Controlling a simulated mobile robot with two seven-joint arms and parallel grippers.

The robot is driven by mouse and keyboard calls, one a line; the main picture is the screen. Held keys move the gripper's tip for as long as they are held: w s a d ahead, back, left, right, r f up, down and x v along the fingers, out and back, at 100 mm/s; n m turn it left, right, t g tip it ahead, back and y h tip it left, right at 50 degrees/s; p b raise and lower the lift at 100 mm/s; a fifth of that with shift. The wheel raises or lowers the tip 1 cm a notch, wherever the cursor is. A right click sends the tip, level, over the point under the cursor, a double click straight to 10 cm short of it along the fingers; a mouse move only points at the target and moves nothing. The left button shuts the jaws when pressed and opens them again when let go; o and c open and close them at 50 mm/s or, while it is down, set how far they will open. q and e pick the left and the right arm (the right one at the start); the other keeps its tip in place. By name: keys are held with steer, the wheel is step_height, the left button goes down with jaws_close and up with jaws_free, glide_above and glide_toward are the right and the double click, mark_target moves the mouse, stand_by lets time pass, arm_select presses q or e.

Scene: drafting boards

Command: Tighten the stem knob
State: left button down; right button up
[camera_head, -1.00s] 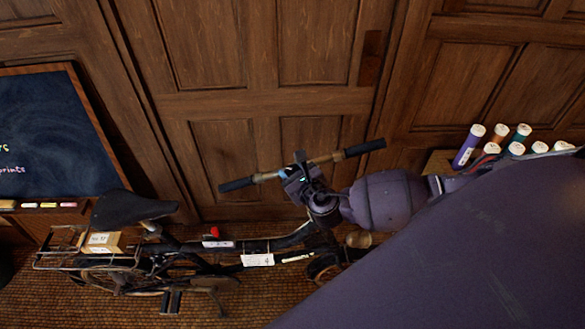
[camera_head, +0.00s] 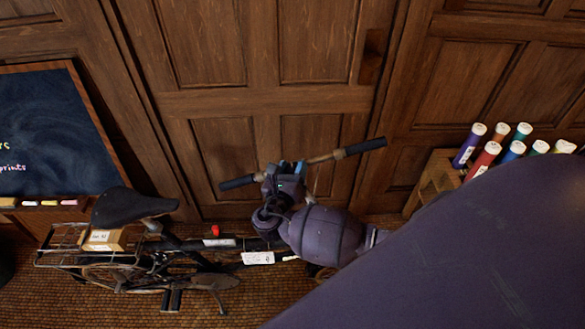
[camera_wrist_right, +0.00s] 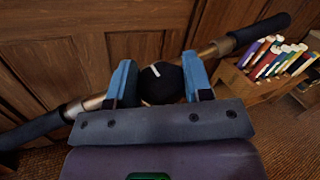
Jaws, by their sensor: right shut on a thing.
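A black bicycle (camera_head: 268,243) stands side-on before the wooden doors, its handlebar (camera_head: 322,158) to the right. The round black stem knob (camera_wrist_right: 160,84) has a white mark on top and sits at the middle of the handlebar in the right wrist view. My right gripper (camera_wrist_right: 159,76) is shut on the stem knob, one blue finger on each side. In the head view, my right gripper (camera_head: 290,166) is at the handlebar's middle and its body hides the knob and stem. My left gripper is not in view.
A wooden crate (camera_head: 437,180) of coloured rolls (camera_head: 468,146) stands at the right. A chalkboard (camera_head: 40,135) is at the left. The saddle (camera_head: 132,206) and a rack with a small box (camera_head: 103,240) are at the bicycle's rear.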

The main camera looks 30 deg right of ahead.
steer(key=shift+w+r+m+g+h, duration=0.1)
steer(key=shift+r+m+g+h, duration=0.05)
steer(key=shift+m+g+h, duration=0.55)
steer(key=o, duration=0.9)
steer(key=b+v, duration=0.1)
steer(key=v, duration=0.9)
steer(key=shift+s+a, duration=0.3)
